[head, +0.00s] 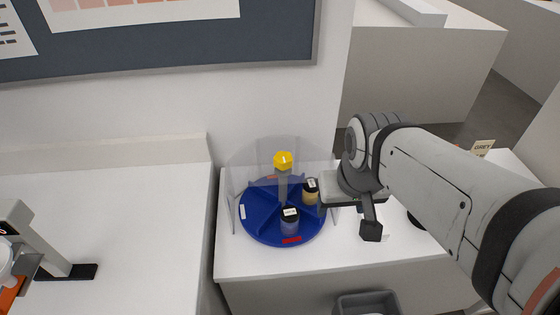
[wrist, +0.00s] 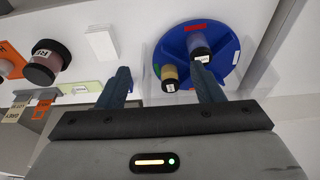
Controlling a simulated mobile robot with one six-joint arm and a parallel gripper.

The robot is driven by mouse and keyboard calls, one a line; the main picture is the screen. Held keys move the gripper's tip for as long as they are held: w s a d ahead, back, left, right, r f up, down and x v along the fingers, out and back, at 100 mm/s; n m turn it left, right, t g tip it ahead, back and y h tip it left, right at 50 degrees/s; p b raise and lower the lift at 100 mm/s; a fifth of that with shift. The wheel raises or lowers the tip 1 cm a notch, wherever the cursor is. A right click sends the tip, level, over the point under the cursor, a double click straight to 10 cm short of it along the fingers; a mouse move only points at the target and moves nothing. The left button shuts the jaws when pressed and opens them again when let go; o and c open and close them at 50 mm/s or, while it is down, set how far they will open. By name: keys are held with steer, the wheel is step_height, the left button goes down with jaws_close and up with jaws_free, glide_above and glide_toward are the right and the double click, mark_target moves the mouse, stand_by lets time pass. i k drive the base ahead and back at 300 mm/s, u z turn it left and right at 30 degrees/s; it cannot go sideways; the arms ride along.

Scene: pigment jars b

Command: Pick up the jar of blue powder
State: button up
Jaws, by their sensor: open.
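A jar of blue-violet powder (head: 290,225) with a black lid and white label stands on a blue divided turntable (head: 258,226), in its front part. It also shows in the wrist view (wrist: 197,42), beyond the tip of my right finger. A jar of yellow powder (head: 311,197) stands on the turntable's right side. It also shows in the wrist view (wrist: 169,80), between my fingers. My gripper (head: 347,217) is open and empty, to the right of the turntable and apart from the blue jar. In the wrist view its two fingers (wrist: 160,72) are spread wide.
A clear curved guard (head: 243,155) stands around the turntable's back, and a yellow knob (head: 283,160) tops its post. A dark-lidded jar of reddish powder (wrist: 47,62) stands at the left in the wrist view, near a white block (wrist: 101,43). A grey bin (head: 367,304) sits below the counter.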

mark_target(289, 214)
steer(key=z, duration=0.05)
steer(key=k, duration=1.05)
steer(key=u, duration=2.85)
steer(key=k, duration=0.85)
steer(key=z, duration=1.7)
steer(key=i, duration=1)
steer(key=u, duration=0.05)
